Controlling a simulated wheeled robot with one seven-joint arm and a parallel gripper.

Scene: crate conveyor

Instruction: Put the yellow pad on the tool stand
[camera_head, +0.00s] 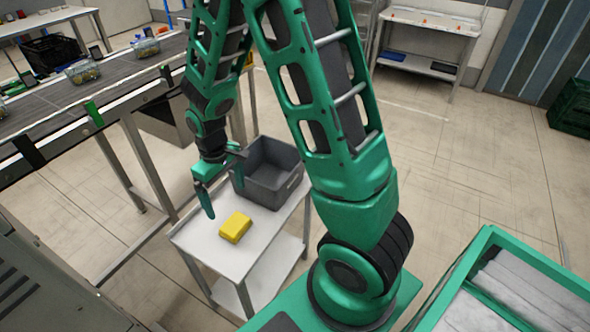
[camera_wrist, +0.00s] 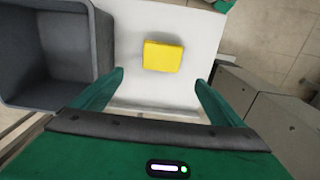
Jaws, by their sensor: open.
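The yellow pad (camera_head: 235,227) lies flat on the white top of a small two-tier stand (camera_head: 196,238), near its front. In the wrist view the pad (camera_wrist: 163,57) sits beyond my fingertips, roughly centred between them. My gripper (camera_head: 222,192) is open and empty, above the stand top and a little behind the pad. Both fingers show in the wrist view (camera_wrist: 160,82), spread apart with nothing between them. I cannot tell from these frames whether this small stand is the tool stand.
A grey open crate (camera_head: 270,172) stands on the same top, close beside my gripper; it fills the left of the wrist view (camera_wrist: 98,45). A conveyor (camera_head: 60,100) with clear containers runs at the left. A white shelf table (camera_head: 430,20) stands at the back.

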